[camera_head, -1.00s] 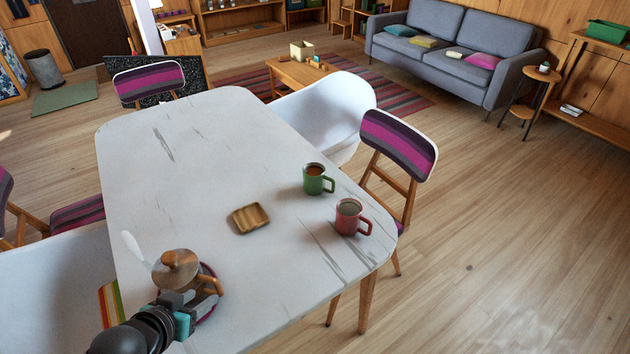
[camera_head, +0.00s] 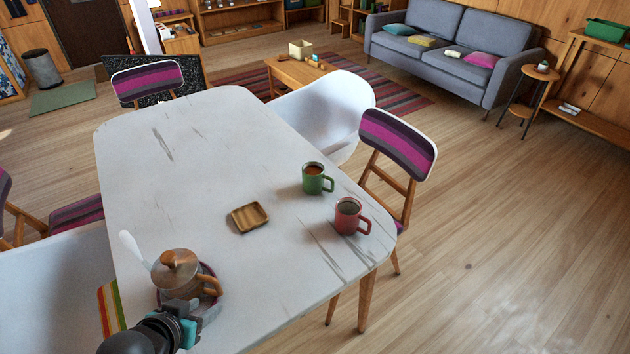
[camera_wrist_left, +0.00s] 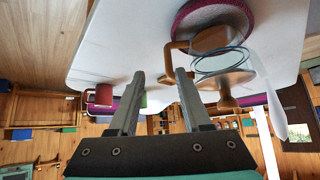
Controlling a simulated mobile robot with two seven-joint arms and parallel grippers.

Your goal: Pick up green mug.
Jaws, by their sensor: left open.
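The green mug (camera_head: 312,180) holds a brown drink and stands upright on the white table (camera_head: 180,205), near its right edge, with its handle to the right. In the left wrist view, which is upside down, a bit of green (camera_wrist_left: 144,101) shows between the fingers, probably this mug. My left gripper (camera_head: 204,313) is open and empty, low at the table's near end, well apart from the mug. Its two fingers (camera_wrist_left: 160,80) show in the left wrist view. My right gripper is not in view.
A red mug (camera_head: 347,218) stands just nearer than the green one. A small wooden tray (camera_head: 237,222) lies left of them. A teapot with wooden lid (camera_head: 178,275) stands right beside my left gripper. Chairs surround the table; its far half is clear.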

